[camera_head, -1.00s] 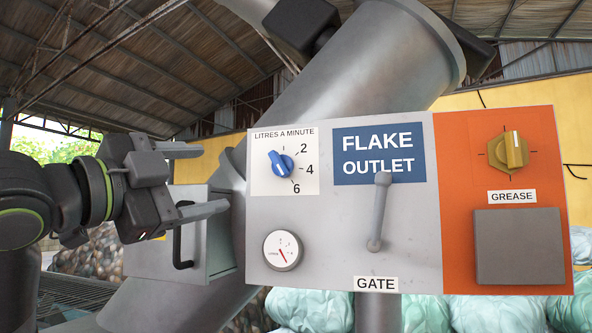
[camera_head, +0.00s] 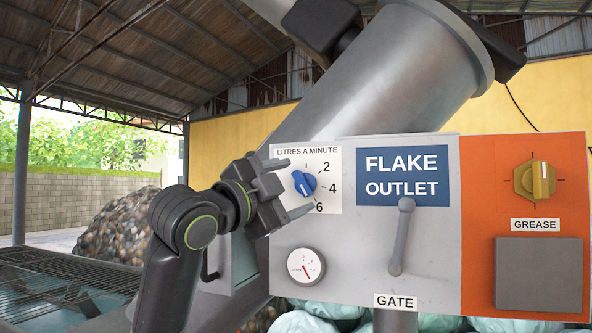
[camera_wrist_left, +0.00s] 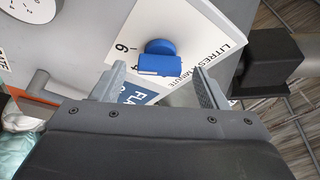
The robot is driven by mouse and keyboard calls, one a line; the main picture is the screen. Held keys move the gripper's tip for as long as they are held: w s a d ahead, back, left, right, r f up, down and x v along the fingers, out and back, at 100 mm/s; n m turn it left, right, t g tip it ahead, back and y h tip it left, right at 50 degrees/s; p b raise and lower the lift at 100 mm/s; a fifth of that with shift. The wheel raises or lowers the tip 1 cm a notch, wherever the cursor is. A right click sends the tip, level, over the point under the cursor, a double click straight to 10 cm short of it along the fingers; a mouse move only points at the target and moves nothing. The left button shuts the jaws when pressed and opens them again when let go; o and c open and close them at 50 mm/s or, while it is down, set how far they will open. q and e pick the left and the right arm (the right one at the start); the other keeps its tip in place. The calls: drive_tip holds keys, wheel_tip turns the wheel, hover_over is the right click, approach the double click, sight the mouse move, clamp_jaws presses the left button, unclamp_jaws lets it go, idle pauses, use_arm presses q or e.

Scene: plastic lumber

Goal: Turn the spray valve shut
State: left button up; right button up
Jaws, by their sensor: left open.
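The spray valve is a blue knob (camera_head: 304,183) on a white "LITRES A MINUTE" label with marks 2, 4 and 6, on the grey panel. A white line shows on its raised grip. My left gripper (camera_head: 298,187) is open in front of the label, one finger above the knob and one below in the head view. The left wrist view shows the knob (camera_wrist_left: 160,58) just beyond and between the open fingertips (camera_wrist_left: 160,84), with nothing held. Contact with the knob cannot be seen. My right gripper is not in view.
Beside the knob are a blue "FLAKE OUTLET" sign (camera_head: 402,176), a grey gate lever (camera_head: 401,237) and a round gauge (camera_head: 306,266). A yellow grease knob (camera_head: 535,180) is on the orange section. A grey box with a handle (camera_head: 236,262) is below the gripper.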

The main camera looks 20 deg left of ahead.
use_arm(q)
drive_tip(key=shift+x, duration=1)
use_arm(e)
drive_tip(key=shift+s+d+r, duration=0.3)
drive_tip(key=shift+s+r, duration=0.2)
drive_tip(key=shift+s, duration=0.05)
use_arm(q)
drive_tip(key=shift+f, duration=0.1)
drive_tip(key=c, duration=1)
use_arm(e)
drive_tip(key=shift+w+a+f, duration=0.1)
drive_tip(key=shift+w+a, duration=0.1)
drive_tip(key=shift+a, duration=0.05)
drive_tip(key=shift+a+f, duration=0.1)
